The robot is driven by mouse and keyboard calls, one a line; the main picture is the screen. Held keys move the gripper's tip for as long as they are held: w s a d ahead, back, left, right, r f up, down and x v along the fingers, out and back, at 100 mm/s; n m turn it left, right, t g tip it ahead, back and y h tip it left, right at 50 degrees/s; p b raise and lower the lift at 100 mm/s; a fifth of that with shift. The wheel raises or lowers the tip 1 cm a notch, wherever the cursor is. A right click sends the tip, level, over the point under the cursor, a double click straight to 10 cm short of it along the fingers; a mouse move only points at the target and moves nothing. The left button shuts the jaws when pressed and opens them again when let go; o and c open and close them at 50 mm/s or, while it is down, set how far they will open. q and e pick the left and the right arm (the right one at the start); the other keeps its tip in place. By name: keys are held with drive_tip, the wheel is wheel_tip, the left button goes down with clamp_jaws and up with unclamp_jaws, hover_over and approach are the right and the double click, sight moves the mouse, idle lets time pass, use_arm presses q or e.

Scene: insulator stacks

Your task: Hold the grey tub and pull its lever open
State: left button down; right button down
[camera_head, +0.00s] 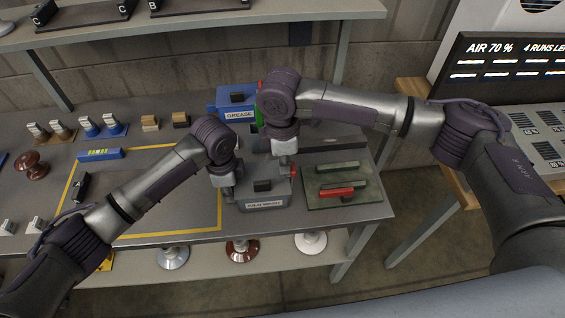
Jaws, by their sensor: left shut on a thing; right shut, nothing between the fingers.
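The grey tub (274,191) stands on the grey table near its front edge, with a white label (264,204) on its front and a dark block-shaped handle on top. A red-tipped lever (293,170) shows at its right side. My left gripper (228,196) is shut on the left side of the tub. My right gripper (286,160) is shut and empty above the tub's right rear part, close to the lever. The two arms partly hide the back of the tub, and I cannot tell whether the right fingers touch the lever.
A blue tub labelled GREASE (238,115) stands behind. A green tray (375,196) with green and red bars lies right of the grey tub. A yellow-outlined area (165,190) on the left is mostly bare. Small blocks line the back left. Insulators stand on the shelf below.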

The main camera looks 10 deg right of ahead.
drive_tip(key=shift+d+y, duration=0.4)
drive_tip(key=shift+d, duration=0.65)
drive_tip(key=d+y, duration=0.2)
drive_tip(key=d+f+y, duration=0.1)
drive_tip(key=d+y, duration=0.1)
drive_tip(key=d+f+y, duration=0.1)
drive_tip(key=d+y, duration=0.1)
drive_tip(key=shift+d+f+y, duration=0.2)
drive_tip(key=shift+d+y, duration=0.2)
drive_tip(key=shift+d+f+y, duration=0.5)
drive_tip(key=shift+d+y, duration=0.05)
drive_tip(key=shift+y, duration=0.25)
drive_tip(key=shift+r, duration=0.1)
drive_tip(key=shift+a, duration=0.15)
drive_tip(key=shift+a+f, duration=0.2)
drive_tip(key=shift+a, duration=0.55)
